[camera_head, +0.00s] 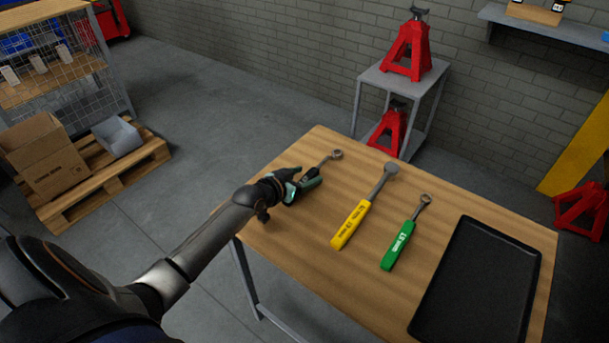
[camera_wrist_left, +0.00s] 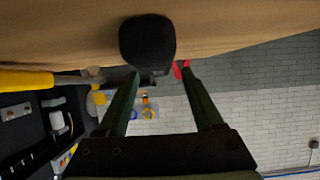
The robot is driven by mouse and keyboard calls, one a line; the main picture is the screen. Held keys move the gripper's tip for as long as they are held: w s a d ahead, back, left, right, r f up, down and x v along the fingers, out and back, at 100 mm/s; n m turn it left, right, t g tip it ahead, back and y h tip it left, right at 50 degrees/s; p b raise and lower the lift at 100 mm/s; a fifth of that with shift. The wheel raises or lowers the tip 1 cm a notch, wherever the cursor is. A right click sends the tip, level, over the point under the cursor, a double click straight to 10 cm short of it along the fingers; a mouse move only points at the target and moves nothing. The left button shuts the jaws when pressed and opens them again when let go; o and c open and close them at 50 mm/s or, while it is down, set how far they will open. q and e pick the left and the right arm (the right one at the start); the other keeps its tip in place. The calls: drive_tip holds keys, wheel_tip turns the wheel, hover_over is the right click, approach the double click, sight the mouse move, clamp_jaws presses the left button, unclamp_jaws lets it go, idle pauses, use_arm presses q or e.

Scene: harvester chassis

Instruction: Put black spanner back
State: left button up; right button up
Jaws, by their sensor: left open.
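The black spanner (camera_head: 334,155) lies near the far left edge of the wooden table. Its metal ring end and part of the shaft show in the head view; my left gripper hides most of its dark handle. In the left wrist view a rounded black handle end (camera_wrist_left: 147,40) appears against the table, between and just beyond the fingertips. My left gripper (camera_head: 308,178) is open at the handle, with its two fingers (camera_wrist_left: 160,72) apart. I cannot tell whether they touch the handle. My right gripper is not in view.
A yellow-handled spanner (camera_head: 352,222) and a green-handled spanner (camera_head: 399,245) lie to the right on the table (camera_head: 300,235). An empty black tray (camera_head: 478,285) lies at the right. Red jacks stand on a small grey stand (camera_head: 440,68) behind.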

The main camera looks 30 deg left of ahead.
use_arm(q)
drive_tip(key=shift+s, duration=0.1)
drive_tip(key=p+v, duration=0.1)
drive_tip(key=v, duration=1.1)
drive_tip(key=shift+s+r+p, duration=0.1)
drive_tip(key=shift+s+p, duration=0.05)
drive_tip(key=shift+p, duration=0.25)
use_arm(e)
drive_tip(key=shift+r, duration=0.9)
